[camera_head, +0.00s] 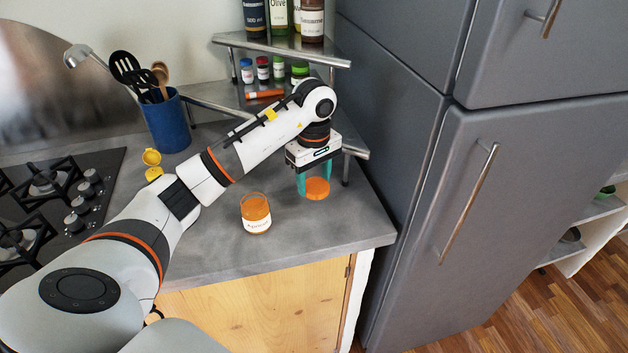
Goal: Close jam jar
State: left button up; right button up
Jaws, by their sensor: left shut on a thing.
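The jam jar (256,221) stands upright on the grey counter, left of my left gripper. It is a small glass jar with orange contents and a white label. Its top looks open, with an orange-tinted rim. An orange round lid (317,189) is between the teal fingers of my left gripper (315,184), which points down at the right part of the counter. The gripper is shut on the lid, apart from the jar. I cannot tell whether the lid touches the counter. My right gripper is not in view.
A blue utensil holder (167,124) and small yellow items (153,166) stand behind my left arm. A metal corner shelf (285,46) with bottles and spice jars is behind the gripper. The stove (60,195) is left, the grey fridge (460,190) right. The counter (310,232) in front is clear.

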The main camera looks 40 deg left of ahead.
pick_arm(q)
jog(key=shift+d, duration=0.1)
jog(key=s+d+f+m, duration=0.1)
jog(key=s+d+m, duration=1.3)
jog(key=s, duration=0.1)
jog(key=shift+f, duration=0.2)
jog(key=shift+s, duration=0.1)
